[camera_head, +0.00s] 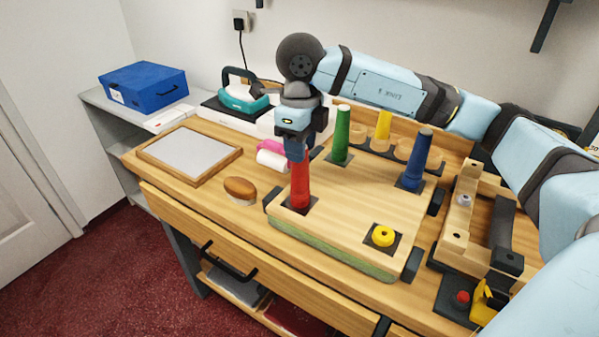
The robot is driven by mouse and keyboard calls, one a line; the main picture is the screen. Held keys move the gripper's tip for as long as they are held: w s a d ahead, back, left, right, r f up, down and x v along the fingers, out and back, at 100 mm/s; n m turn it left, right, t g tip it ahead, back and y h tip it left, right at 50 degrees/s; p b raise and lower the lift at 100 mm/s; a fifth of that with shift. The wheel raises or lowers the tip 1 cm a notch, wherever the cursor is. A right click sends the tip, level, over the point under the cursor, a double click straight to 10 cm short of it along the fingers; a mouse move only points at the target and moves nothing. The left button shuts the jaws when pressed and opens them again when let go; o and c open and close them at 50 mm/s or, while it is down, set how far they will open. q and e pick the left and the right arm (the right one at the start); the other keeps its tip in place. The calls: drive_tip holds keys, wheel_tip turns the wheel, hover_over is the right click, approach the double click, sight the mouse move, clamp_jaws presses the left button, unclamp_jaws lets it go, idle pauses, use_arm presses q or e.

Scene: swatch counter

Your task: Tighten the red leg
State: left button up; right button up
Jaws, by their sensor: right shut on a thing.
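The red leg (300,188) stands upright at the near left corner of a wooden board (335,235) on the counter. My right gripper (297,150) comes down from above and is shut on the top of the red leg. A green leg (341,137) and a blue leg (415,160) stand upright at other corners of the board. The square plate at the near right corner carries a low yellow round piece (383,236). Whether the red leg is fully seated cannot be told. My left gripper is not in view.
A wooden vise (470,230) and a red button (462,298) are at right. A brush (240,188), framed panel (190,155), teal iron (243,98) and blue box (145,86) are at left.

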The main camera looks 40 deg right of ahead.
drive_tip(key=m, duration=0.4)
drive_tip(key=shift+m+p, duration=0.4)
drive_tip(key=m+p, duration=0.1)
drive_tip(key=m, duration=0.3)
drive_tip(key=shift+m, duration=1)
drive_tip(key=o, duration=0.7)
